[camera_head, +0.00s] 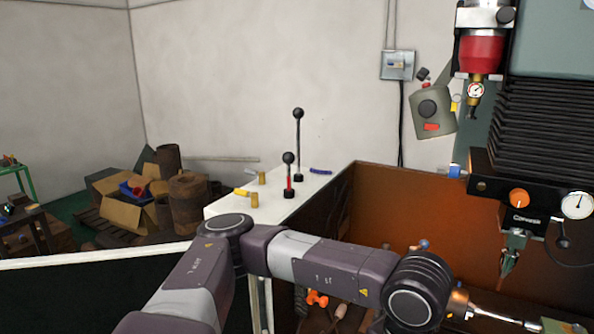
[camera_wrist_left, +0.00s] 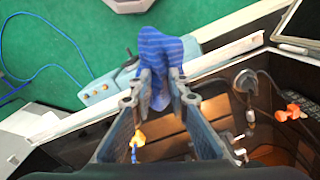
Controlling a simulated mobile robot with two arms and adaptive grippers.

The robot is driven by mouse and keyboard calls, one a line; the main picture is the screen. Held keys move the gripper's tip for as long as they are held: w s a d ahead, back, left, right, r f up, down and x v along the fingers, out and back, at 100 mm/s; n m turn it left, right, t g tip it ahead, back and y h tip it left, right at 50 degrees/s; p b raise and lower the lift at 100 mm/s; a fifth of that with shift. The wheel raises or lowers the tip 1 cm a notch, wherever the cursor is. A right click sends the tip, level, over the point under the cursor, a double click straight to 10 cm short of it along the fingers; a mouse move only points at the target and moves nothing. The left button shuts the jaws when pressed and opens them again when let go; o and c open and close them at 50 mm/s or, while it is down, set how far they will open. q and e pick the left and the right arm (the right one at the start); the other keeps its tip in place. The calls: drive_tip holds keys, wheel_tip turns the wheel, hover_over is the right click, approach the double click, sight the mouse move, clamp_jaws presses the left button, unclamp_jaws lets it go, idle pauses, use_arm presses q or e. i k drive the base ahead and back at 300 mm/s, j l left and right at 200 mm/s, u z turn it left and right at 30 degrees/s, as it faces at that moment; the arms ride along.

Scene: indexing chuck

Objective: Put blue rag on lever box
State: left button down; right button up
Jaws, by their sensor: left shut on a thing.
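In the left wrist view my left gripper (camera_wrist_left: 161,92) is shut on the blue rag (camera_wrist_left: 160,52). The rag is striped and bunched, and it sticks out past the fingertips. In the head view my left arm reaches across the lower middle, and neither its gripper nor the rag can be made out. The lever box (camera_head: 228,209) has a white top and stands beyond the arm. Two black-knobbed levers (camera_head: 298,142) rise from it, one with a red lower part. My right gripper is not in view.
Small yellow pegs (camera_head: 262,178) and a blue-handled tool (camera_head: 320,171) are on the white top. The machine head (camera_head: 520,190) hangs at the right over a brown tray wall (camera_head: 450,220). In the wrist view a blue-grey unit with orange buttons (camera_wrist_left: 108,88) lies beyond the rag.

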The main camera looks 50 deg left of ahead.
sight(292, 171)
drive_tip(key=k+j+z, duration=0.1)
drive_tip(key=k+j, duration=0.55)
drive_tip(key=j, duration=0.15)
drive_tip(key=k+j+z, duration=0.1)
drive_tip(key=k+j, duration=0.55)
drive_tip(key=j, duration=0.1)
